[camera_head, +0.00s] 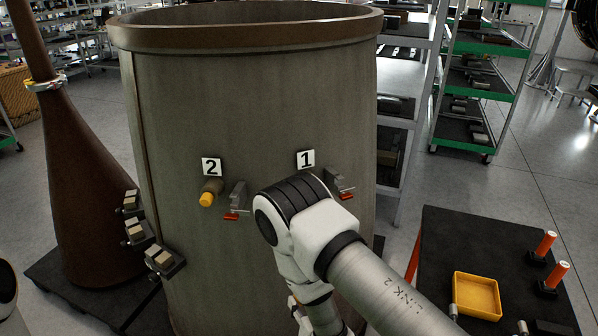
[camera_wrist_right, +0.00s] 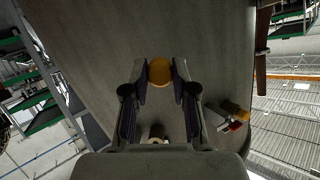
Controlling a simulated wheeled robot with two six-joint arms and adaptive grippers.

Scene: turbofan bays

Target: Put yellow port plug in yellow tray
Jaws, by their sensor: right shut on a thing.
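The large grey-brown casing (camera_head: 250,120) stands in front of me with labels 2 and 1. A yellow port plug (camera_head: 207,198) sits in the port under label 2, and a yellow plug also shows at the right in the right wrist view (camera_wrist_right: 236,110). My right gripper (camera_wrist_right: 160,80) is shut on another yellow port plug (camera_wrist_right: 160,70), against the casing wall; I cannot tell whether it is seated in a port. In the head view my right arm hides this plug and the gripper. The yellow tray (camera_head: 476,296) looks empty. My left gripper is not in view.
The tray lies on a dark cart (camera_head: 445,240) at the lower right, beside two red-orange posts (camera_head: 545,244). Latches with red tabs (camera_head: 234,205) stick out from the casing near the ports. A brown cone (camera_head: 95,190) stands at the left. Shelves (camera_head: 470,70) stand behind.

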